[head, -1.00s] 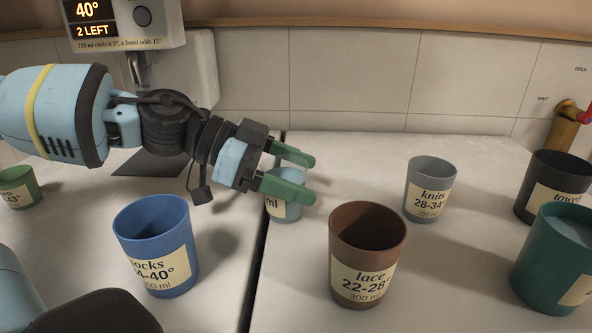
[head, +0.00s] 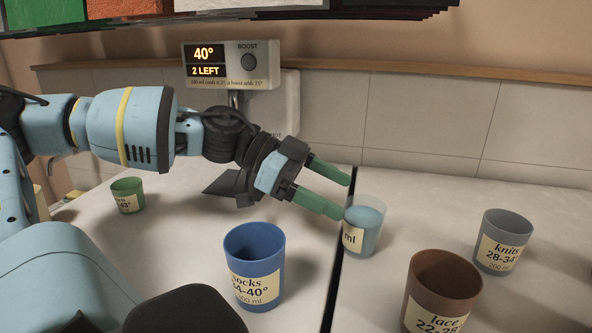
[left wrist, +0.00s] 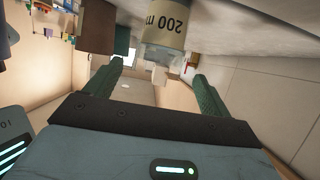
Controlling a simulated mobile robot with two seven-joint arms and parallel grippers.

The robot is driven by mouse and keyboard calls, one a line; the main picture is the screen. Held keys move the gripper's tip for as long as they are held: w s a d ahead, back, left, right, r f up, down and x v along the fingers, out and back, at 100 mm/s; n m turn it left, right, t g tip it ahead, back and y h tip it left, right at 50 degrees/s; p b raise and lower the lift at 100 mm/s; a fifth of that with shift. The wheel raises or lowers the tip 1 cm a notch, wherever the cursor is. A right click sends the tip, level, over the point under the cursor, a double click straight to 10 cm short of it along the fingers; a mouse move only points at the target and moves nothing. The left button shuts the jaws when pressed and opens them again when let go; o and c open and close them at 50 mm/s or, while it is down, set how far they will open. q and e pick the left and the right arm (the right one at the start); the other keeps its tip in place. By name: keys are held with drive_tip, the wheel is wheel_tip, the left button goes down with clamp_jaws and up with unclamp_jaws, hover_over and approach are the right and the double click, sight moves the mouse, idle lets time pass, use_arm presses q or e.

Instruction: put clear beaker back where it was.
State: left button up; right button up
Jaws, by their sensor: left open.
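The clear beaker (head: 367,238) stands upright on the counter just right of the dark seam. It has a cream label ending in "ml" and bluish liquid inside. In the left wrist view it shows (left wrist: 163,42) past the fingertips, with "200 m" readable on its label. My left gripper (head: 346,198) is open and empty, its green fingers pointing right at the beaker's left side. The lower fingertip is very close to the beaker or overlaps its edge in the picture; I cannot tell if they touch. My right gripper is not in view.
A blue socks cup (head: 253,265) stands in front of my left gripper. A brown lace cup (head: 440,285) and a grey knits cup (head: 502,240) stand to the right, a green cup (head: 128,195) at left.

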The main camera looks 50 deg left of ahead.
use_arm(q)
drive_tip(key=shift+v, duration=2.15)
